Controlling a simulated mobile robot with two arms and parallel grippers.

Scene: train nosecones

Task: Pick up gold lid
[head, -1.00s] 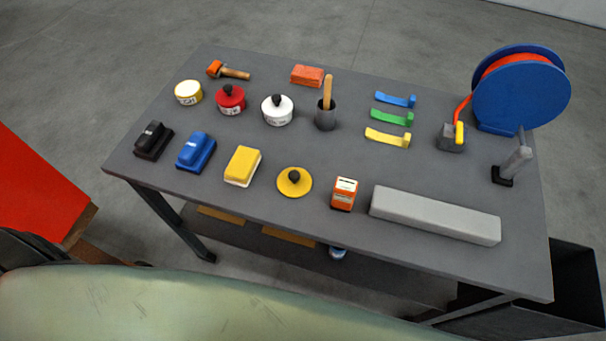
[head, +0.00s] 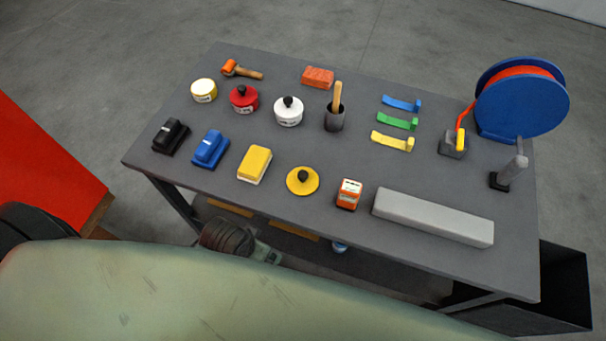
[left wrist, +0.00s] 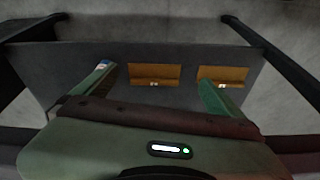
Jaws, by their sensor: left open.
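The gold lid (head: 302,181) is a flat yellow disc with a black knob. It lies near the front edge of the grey table, between a yellow block and an orange box. My left gripper (left wrist: 157,77) is open and empty in the left wrist view, with its two green fingers spread apart. It faces the table's lower shelf, and the lid does not show in that view. In the head view a dark and green part of my arm shows below the table's front edge; its fingers are hidden. My right gripper is in neither view.
A yellow sponge-like block (head: 255,164) and an orange box (head: 349,194) flank the lid. A long grey bar (head: 432,217) lies to the right. Red (head: 244,98) and white (head: 288,111) tins stand behind. Two brown boxes (left wrist: 154,75) lie on the lower shelf.

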